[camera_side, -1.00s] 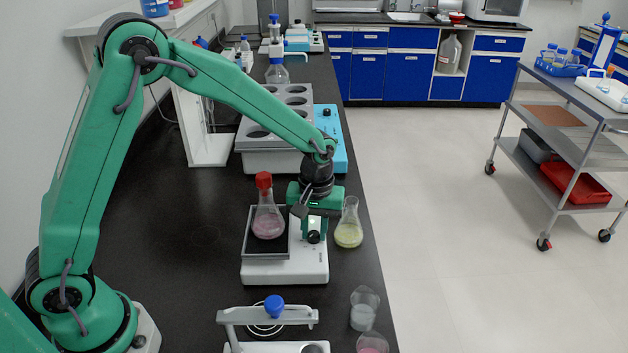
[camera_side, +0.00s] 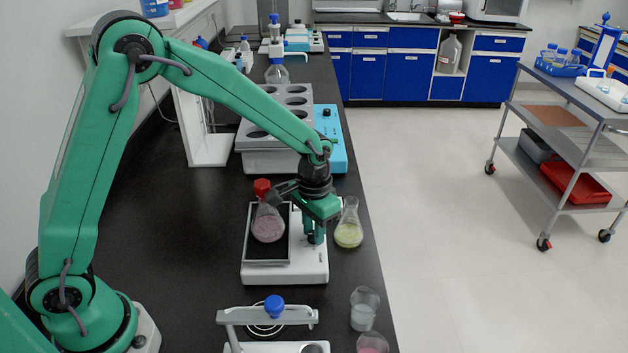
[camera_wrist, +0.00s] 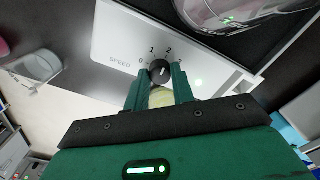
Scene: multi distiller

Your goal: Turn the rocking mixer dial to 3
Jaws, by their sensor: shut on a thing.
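The rocking mixer (camera_side: 313,270) is a white box with a black platform (camera_side: 251,250) carrying a red-capped flask of pink liquid (camera_side: 268,226). Its black dial (camera_wrist: 160,71) shows in the wrist view, between the printed numbers 0, 1, 2 and 3. A pale mark on the dial points up and slightly right, roughly towards 2; its exact setting is hard to read. My gripper (camera_wrist: 160,82) is shut on the dial, one green finger on each side. In the side view my gripper (camera_side: 314,236) covers most of the dial.
A flask of yellow liquid (camera_side: 349,232) stands close to the right of my gripper. Two beakers (camera_side: 364,312) stand in front near the bench edge. A device with a blue knob (camera_side: 274,305) is in front, and a rack with round holes (camera_side: 275,135) is behind.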

